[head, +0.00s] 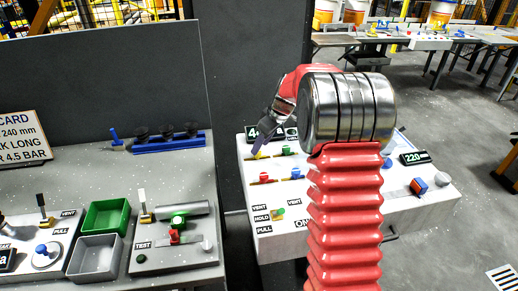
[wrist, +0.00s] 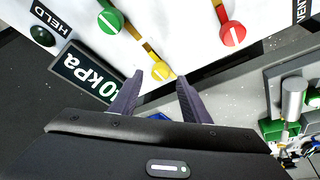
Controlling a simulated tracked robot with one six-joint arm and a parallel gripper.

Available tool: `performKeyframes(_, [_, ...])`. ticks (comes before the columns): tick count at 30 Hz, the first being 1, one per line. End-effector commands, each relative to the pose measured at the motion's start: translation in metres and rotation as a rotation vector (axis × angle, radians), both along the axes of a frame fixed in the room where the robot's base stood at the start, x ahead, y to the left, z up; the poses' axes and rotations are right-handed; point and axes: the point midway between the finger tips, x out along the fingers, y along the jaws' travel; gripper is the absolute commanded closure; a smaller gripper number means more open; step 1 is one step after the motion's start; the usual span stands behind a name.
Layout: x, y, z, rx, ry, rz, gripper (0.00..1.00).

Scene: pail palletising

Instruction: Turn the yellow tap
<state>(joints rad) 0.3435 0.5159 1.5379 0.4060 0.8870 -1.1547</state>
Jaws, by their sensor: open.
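The yellow tap (wrist: 162,70) has a round yellow cap with a pale line across it. In the wrist view it lies just beyond and between the two dark fingertips of my gripper (wrist: 159,80), which are apart with nothing held. I cannot tell if a finger touches the tap. In the head view my gripper (head: 262,143) hangs over the left back part of the white panel (head: 340,215), with the yellow tap (head: 259,155) small just below it. My arm hides part of the panel.
A green tap (wrist: 109,21) and a red tap (wrist: 232,36) stand close by on the panel. A pressure display (wrist: 87,80) sits beside the yellow tap. A grey bench (head: 170,185) with trays and a grey wall (head: 248,60) are to the left in the head view.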

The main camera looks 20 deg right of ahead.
Motion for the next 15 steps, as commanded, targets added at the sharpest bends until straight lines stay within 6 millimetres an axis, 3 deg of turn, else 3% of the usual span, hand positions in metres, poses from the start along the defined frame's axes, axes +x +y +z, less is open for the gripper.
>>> performKeyframes(6, [0.008, 0.006, -0.023, 0.0, 0.0, 0.001, 0.57])
performKeyframes(15, [0.01, 0.007, -0.029, 0.0, -0.001, 0.001, 0.57])
